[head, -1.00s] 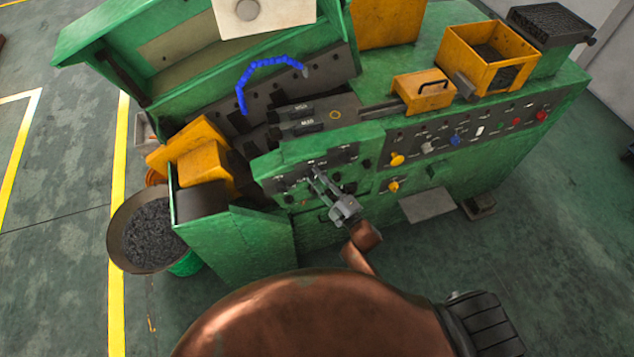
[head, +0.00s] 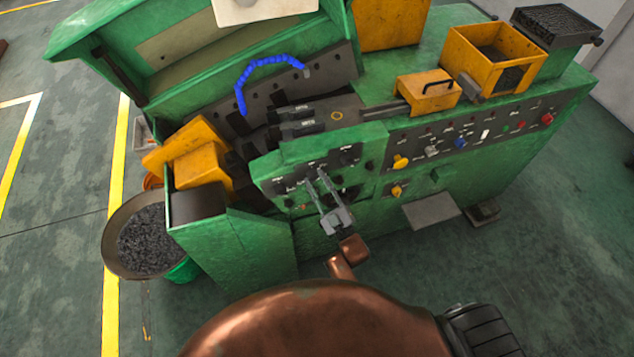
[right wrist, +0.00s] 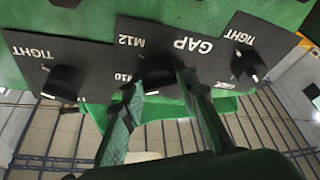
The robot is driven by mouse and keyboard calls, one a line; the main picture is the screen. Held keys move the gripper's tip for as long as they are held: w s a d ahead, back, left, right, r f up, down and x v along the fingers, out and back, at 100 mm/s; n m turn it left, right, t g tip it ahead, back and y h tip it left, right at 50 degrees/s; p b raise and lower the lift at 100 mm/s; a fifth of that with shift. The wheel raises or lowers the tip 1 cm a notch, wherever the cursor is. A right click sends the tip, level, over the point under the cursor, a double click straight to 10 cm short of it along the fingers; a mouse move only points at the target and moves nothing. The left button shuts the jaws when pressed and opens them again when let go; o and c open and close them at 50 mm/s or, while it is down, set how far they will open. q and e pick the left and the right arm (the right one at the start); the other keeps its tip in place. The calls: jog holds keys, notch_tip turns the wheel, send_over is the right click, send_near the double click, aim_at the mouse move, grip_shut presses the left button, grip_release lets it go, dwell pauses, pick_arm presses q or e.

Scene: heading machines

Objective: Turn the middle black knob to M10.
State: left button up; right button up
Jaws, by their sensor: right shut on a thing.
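The middle black knob (right wrist: 157,70) sits on the dark label plate between M12, M10 and GAP lettering, upside down in the right wrist view. My right gripper (right wrist: 160,92) has one finger on each side of this knob and is shut on it. A small white mark shows low on the knob's left side, near the M10 label; I cannot tell whether it lines up with M10. In the head view my right gripper (head: 316,178) reaches up to the green machine's knob panel, and its fingers largely hide the middle knob. My left gripper is not in view.
Other black knobs flank it closely, one at left (right wrist: 66,82) and one at right (right wrist: 246,62). A button panel (head: 480,132) runs to the right on the green machine. A round bin of dark pieces (head: 147,237) stands at left. Floor is clear at lower right.

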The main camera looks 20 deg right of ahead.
dwell(0.4)
jog(key=o, duration=1.1)
jog(key=shift+o, duration=0.2)
jog(key=v, duration=1.2)
